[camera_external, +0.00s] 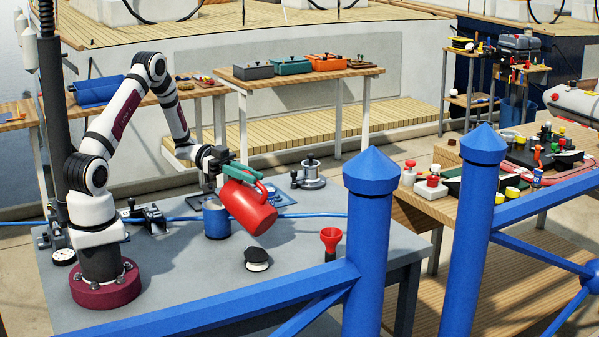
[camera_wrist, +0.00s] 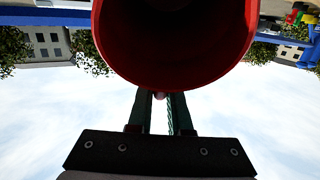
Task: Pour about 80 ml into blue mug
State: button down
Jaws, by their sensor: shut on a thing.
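A red jug (camera_external: 247,206) is held in the air, tilted, above the right side of the blue mug. My gripper (camera_external: 238,174) is shut on the jug's handle, with its green fingers around it. In the wrist view the dark underside or body of the red jug (camera_wrist: 175,45) fills the top, and my gripper (camera_wrist: 160,98) shows below it. The blue mug (camera_external: 216,222) stands upright on the grey table (camera_external: 180,285), below and left of the jug. Any liquid, and the inside of the mug, cannot be made out.
A red funnel-topped item (camera_external: 330,241) and a black-and-white round item (camera_external: 256,260) stand on the grey table. A metal winch (camera_external: 310,175) sits behind. Blue railing posts (camera_external: 369,220) cross the foreground.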

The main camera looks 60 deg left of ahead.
jog(key=shift+s+a+r+h, duration=0.15)
jog(key=shift+a+r+h, duration=0.15)
jog(key=shift+a+h, duration=0.15)
jog(key=shift+s+a+r+t+h, duration=0.15)
jog(key=shift+a+r+t+h, duration=0.15)
jog(key=shift+t+h, duration=0.15)
jog(key=shift+a+r, duration=0.1)
jog(key=shift+s+a+r+h, duration=0.4)
jog(key=shift+a+r+h, duration=0.1)
jog(key=shift+a+r, duration=0.3)
jog(key=shift+s+a+r+t+h+p, duration=0.2)
jog(key=shift+a+r+t+h+p, duration=0.15)
jog(key=shift+a, duration=0.25)
dwell(0.4)
jog(key=shift+r, duration=0.15)
dwell(0.3)
jog(key=shift+a+h, duration=0.1)
jog(key=shift+h, duration=0.15)
dwell(0.3)
